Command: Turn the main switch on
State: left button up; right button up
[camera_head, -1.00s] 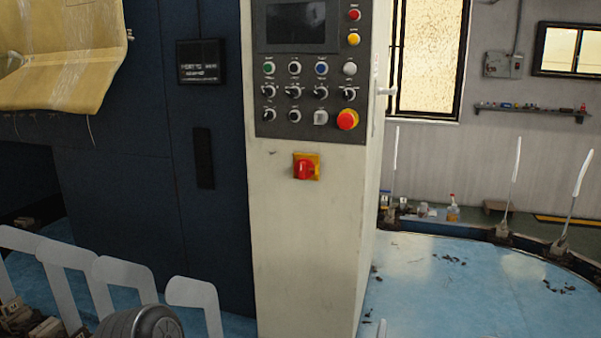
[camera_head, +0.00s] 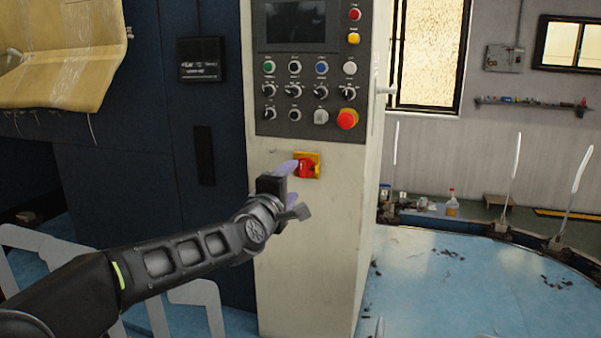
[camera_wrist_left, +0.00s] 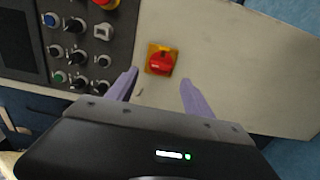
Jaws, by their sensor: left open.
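The main switch (camera_head: 307,168) is a red rotary knob on a yellow square plate, on the pale cabinet front below the control panel. In the head view the left gripper (camera_head: 292,181) is in front of the cabinet, just left of the switch and partly over its left edge. In the left wrist view the switch (camera_wrist_left: 160,61) shows ahead of the fingertips, between their lines. The left gripper (camera_wrist_left: 157,82) is open, with two purple fingers apart and nothing between them. The fingers look short of the knob. My right gripper is not in view.
The dark control panel (camera_head: 311,75) above has several knobs and buttons, with a red emergency button (camera_head: 347,119) at its lower right. The pale cabinet (camera_head: 309,260) is bare below the switch.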

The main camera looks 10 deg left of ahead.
aim_at(301, 171)
pick_arm(q)
jog(key=shift+w, duration=0.1)
jog(key=w+p, duration=0.1)
jog(key=w, duration=0.1)
jog(key=w+p, duration=0.1)
jog(key=w, duration=0.1)
jog(key=w+p, duration=0.1)
jog(key=w, duration=0.1)
jog(key=shift+w+d, duration=0.25)
jog(key=shift+w, duration=0.55)
jog(key=shift+f, duration=0.1)
grip_shut()
